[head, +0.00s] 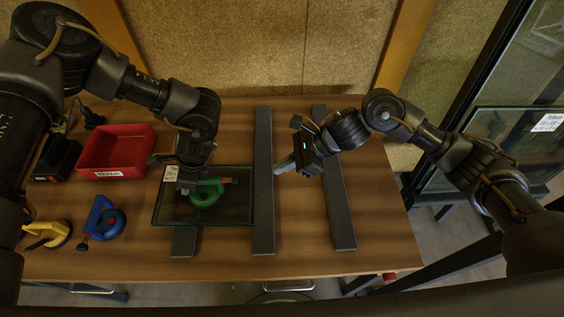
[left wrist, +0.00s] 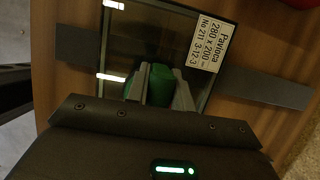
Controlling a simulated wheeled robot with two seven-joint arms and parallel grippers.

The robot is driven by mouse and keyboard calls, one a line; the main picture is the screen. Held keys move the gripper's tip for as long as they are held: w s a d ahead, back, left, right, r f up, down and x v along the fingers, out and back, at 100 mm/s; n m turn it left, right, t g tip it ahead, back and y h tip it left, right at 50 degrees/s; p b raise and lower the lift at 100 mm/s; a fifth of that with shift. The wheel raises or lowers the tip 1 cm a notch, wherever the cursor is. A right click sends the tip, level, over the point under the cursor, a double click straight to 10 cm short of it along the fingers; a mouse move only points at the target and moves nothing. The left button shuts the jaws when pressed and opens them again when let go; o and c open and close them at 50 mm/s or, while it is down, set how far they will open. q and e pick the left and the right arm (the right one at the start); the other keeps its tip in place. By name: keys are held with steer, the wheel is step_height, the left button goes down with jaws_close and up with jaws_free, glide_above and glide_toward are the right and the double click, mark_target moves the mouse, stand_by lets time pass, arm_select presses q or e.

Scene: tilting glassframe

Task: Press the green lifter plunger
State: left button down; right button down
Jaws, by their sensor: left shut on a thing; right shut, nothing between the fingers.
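The green lifter (head: 207,194) sits on a dark glass pane (head: 236,214) left of the table's middle. A small red tip (head: 226,181) shows at its right end. My left gripper (head: 186,187) is over the lifter's left side, shut on its green handle. In the left wrist view the green handle (left wrist: 159,88) is between the two fingers, above the pane (left wrist: 150,45). The gripper hides part of the lifter. My right gripper (head: 284,165) is shut and empty, above the table to the right of the pane and clear of it.
A blue lifter (head: 104,220) and a yellow lifter (head: 48,235) lie at the left front. A red bin (head: 117,152) stands at the back left. Dark bars (head: 263,230) lie across the wooden table (head: 298,225). The table's right part is clear beyond the rightmost bar (head: 338,215).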

mark_target(236, 180)
steer(key=x, duration=0.7)
steer(key=shift+s+a, duration=0.1)
steer(key=shift+a, duration=0.05)
steer(key=shift+a+r, duration=0.15)
steer(key=shift+a, duration=0.75)
steer(key=shift+a+r, duration=0.15)
steer(key=shift+a, duration=0.75)
